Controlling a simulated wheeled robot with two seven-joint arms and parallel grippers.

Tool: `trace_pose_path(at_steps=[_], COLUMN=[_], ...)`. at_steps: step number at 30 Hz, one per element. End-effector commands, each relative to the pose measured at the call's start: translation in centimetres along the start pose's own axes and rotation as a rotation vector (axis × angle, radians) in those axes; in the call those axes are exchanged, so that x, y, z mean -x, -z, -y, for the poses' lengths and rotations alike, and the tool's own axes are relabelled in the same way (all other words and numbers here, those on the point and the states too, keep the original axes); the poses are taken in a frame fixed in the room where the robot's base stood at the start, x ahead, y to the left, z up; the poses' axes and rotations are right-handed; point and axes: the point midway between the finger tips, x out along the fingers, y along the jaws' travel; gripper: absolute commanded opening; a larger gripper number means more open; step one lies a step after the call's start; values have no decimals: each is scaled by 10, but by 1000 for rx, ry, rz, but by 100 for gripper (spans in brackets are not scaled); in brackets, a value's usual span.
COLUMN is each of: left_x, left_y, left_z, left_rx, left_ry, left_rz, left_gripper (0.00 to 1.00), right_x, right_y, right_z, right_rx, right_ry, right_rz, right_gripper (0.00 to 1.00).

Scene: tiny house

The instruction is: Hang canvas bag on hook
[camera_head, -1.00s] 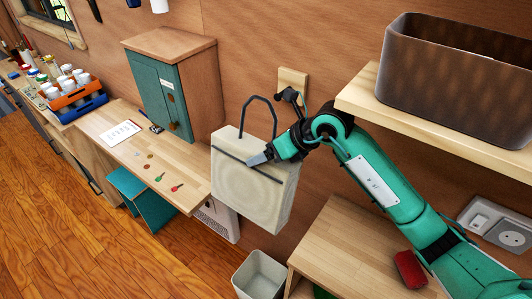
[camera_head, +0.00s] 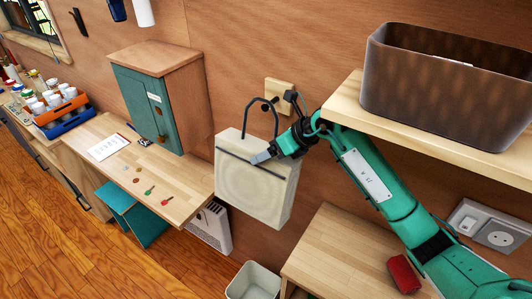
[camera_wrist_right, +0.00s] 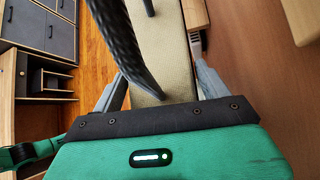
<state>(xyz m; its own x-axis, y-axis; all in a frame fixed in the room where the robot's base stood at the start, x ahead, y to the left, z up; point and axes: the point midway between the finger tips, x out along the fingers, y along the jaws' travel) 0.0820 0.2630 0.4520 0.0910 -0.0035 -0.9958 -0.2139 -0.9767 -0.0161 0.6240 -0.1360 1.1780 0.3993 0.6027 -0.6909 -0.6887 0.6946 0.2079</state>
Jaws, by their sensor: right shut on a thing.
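The canvas bag (camera_head: 262,205) is cream, with a dark band and a stiff dark loop handle. It hangs upright in the air near the wall. My right gripper (camera_head: 266,155) is shut on the bag's upper part, below the handle. In the right wrist view, the bag (camera_wrist_right: 172,45) is between the fingers (camera_wrist_right: 160,82), with the dark handle strap in front. The wooden hook plate (camera_head: 279,87) is on the wall just behind the handle's top. My left gripper is out of view.
A shelf (camera_head: 345,105) with a brown bin (camera_head: 440,85) juts out over my right arm. A desk (camera_head: 180,195) with a green-doored cabinet (camera_head: 145,105) is at the left. Below are a small bin (camera_head: 253,282) and a wooden surface (camera_head: 330,250).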

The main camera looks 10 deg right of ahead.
Motion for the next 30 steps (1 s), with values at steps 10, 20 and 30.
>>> trace_pose_path(at_steps=[10,20,30], left_x=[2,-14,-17], left_y=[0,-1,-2], left_z=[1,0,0], left_rx=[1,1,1], left_ry=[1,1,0], left_rz=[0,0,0], left_gripper=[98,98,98], right_x=[3,-2,-3], right_y=[-3,2,3], right_z=[20,34,36], right_rx=[-1,1,1], right_ry=[-1,1,0], right_rz=[2,3,2], right_gripper=[21,21,21])
